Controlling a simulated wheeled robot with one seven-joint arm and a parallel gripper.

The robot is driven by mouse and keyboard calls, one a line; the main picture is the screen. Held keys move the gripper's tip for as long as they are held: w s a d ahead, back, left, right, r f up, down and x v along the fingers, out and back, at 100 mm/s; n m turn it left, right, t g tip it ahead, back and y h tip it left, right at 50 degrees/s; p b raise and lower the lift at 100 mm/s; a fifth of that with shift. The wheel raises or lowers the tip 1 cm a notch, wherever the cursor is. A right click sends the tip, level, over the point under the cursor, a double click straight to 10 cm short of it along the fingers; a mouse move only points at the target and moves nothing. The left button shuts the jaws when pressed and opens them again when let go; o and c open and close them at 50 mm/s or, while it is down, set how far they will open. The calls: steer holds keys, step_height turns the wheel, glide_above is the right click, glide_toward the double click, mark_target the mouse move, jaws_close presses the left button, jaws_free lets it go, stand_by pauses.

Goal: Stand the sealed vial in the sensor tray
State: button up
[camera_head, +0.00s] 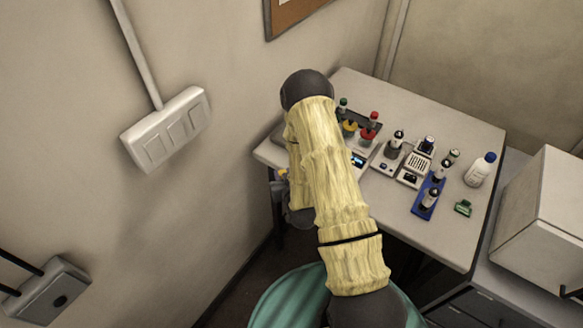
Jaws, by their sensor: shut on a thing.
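My gripper (281,187) shows only in part at the table's left front edge, beside and behind my yellow-sleeved forearm. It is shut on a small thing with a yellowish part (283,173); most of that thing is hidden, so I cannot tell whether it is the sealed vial. A blue tray (419,210) on the right of the table has dark-topped whitish vials (431,198) standing in it. A dark rack (372,118) at the back left holds bottles with green, yellow and red caps. I cannot tell for certain which is the sensor tray.
Small devices with displays (358,159) and a grey holder with a vial (394,146) stand mid-table. A white bottle with a blue cap (481,169) and a green piece (463,208) are at the right. A white box (545,215) stands beyond the table. The front right tabletop is clear.

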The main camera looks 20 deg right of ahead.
step_height(320, 180, down, 8)
steer(key=b, duration=0.7)
steer(key=shift+f, duration=0.2)
